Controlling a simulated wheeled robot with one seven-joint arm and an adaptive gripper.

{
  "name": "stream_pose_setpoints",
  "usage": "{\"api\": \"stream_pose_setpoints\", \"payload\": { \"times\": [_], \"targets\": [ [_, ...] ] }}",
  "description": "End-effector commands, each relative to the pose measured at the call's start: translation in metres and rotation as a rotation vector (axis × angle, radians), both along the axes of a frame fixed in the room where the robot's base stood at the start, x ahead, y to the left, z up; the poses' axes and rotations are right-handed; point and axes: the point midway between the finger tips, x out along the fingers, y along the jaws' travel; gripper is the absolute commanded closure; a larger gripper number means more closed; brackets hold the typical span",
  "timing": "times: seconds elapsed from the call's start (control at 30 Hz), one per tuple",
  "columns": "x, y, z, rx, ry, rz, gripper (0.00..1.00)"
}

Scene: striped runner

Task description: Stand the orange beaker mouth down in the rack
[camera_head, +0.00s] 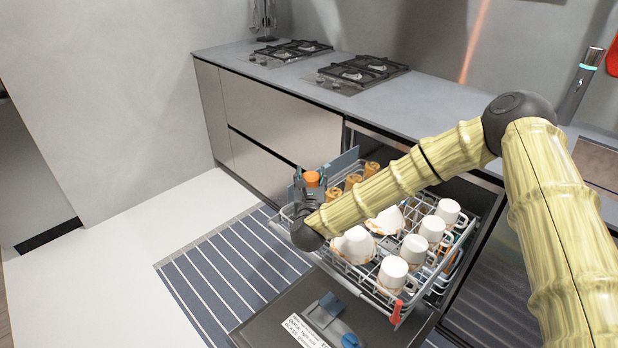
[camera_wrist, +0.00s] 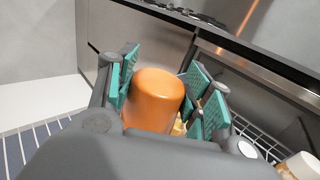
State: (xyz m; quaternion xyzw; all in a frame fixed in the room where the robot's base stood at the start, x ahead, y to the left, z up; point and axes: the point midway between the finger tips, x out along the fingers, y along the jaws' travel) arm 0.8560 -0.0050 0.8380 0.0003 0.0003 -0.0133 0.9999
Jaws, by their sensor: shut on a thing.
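My gripper (camera_head: 308,190) is shut on the orange beaker (camera_head: 312,178), near the back left corner of the pulled-out dishwasher rack (camera_head: 355,278). In the wrist view the beaker (camera_wrist: 155,98) sits between the teal finger pads of the gripper (camera_wrist: 165,90). A smooth, closed orange end faces up towards the camera; its mouth is not visible. The gripper hides the beaker's lower part, so I cannot tell whether it touches the rack.
Several white cups (camera_head: 393,272) stand on the rack's right side, with a white bowl (camera_head: 386,220) among them. Several amber glasses (camera_head: 354,181) stand behind the gripper. The open dishwasher door (camera_head: 285,305) lies below, over a striped runner (camera_head: 215,285). A counter (camera_head: 330,90) runs behind.

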Motion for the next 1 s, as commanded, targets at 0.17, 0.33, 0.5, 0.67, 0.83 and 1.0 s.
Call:
{"api": "stream_pose_setpoints", "payload": {
  "times": [0.17, 0.33, 0.5, 0.67, 0.83, 1.0],
  "targets": [
    [-0.001, 0.0, -0.002, 0.0, 0.001, -0.006, 0.75],
    [-0.002, 0.001, -0.009, 0.0, 0.001, -0.01, 0.75],
    [-0.002, 0.002, -0.021, -0.001, 0.001, -0.009, 0.75],
    [-0.002, 0.002, -0.033, -0.001, 0.001, -0.008, 0.75],
    [-0.002, 0.003, -0.046, 0.0, 0.001, -0.007, 0.75],
    [-0.002, 0.003, -0.058, -0.001, 0.0, -0.007, 0.75]
  ]
}}
